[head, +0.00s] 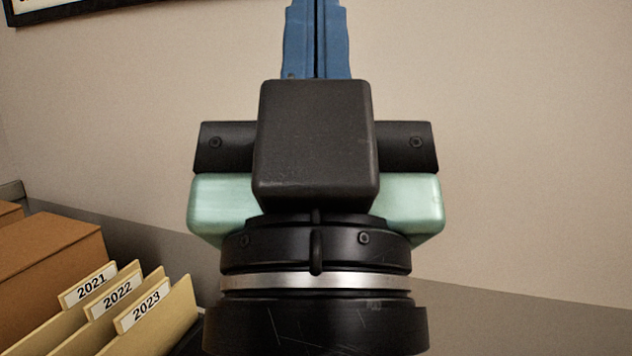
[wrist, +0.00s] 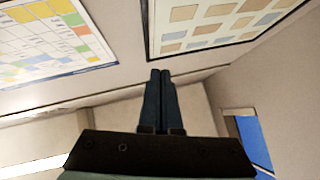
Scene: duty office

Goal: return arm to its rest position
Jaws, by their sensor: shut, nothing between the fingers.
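My gripper (head: 318,30) stands upright in the middle of the head view, its blue fingers pointing up and running out of the top edge. The two fingers lie side by side with only a thin dark line between them. In the wrist view my gripper (wrist: 160,75) also shows its fingertips together, with nothing held. The fingers are in the air, apart from any object. The rest of my arm below the wrist is out of view.
File folders (head: 145,310) labelled 2021, 2022 and 2023 stand at the lower left, beside a brown box (head: 45,265). A bare wall (head: 530,150) is behind. The wrist view shows a coloured calendar chart (wrist: 50,45) and a framed board (wrist: 215,22).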

